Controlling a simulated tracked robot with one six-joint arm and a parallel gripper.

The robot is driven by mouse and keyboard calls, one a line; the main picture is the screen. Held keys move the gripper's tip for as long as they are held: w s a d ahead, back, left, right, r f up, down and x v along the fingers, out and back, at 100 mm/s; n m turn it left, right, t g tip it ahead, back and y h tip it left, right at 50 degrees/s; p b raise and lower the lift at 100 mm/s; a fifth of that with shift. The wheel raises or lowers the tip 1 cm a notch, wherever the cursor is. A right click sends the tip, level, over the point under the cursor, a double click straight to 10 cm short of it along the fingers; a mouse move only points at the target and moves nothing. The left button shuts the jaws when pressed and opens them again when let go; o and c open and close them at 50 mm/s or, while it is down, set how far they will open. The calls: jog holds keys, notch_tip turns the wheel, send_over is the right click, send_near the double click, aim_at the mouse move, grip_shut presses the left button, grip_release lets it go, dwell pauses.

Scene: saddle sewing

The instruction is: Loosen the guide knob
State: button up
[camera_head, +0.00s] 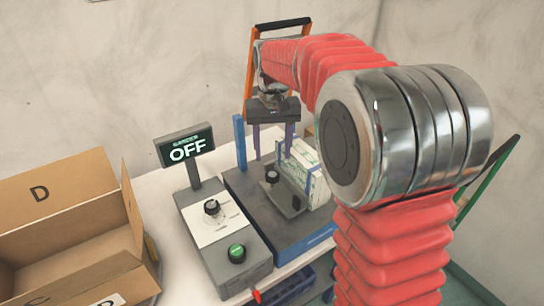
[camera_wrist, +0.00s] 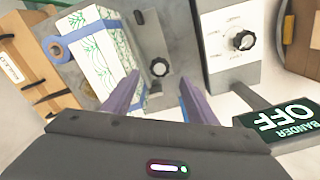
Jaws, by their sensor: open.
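The guide knob (camera_head: 272,177) is a small round black knob on the dark metal guide of the bander. It also shows in the wrist view (camera_wrist: 160,67), beyond and between my fingers. My gripper (camera_head: 272,157) hangs above the guide with its two purple fingers pointing down. In the wrist view my gripper (camera_wrist: 160,88) is open and empty, its fingers apart on either side of the line to the knob. The fingers do not appear to touch the knob. A white and green patterned pack (camera_head: 305,172) stands against the guide.
A blue post (camera_head: 240,143) rises beside the bander. An open cardboard box marked D (camera_head: 60,193) stands at left.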

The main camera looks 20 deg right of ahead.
jog(key=s+r+t, duration=0.3)
jog(key=s+r, duration=0.2)
jog(key=s, duration=0.9)
jog(key=s+f+n+t, duration=0.1)
jog(key=s+f+t, duration=0.1)
jog(key=s, duration=1)
jog(key=shift+s+a+f+n+t, duration=0.2)
jog(key=shift+a+f+n+t, duration=0.15)
jog(key=shift+f, duration=0.25)
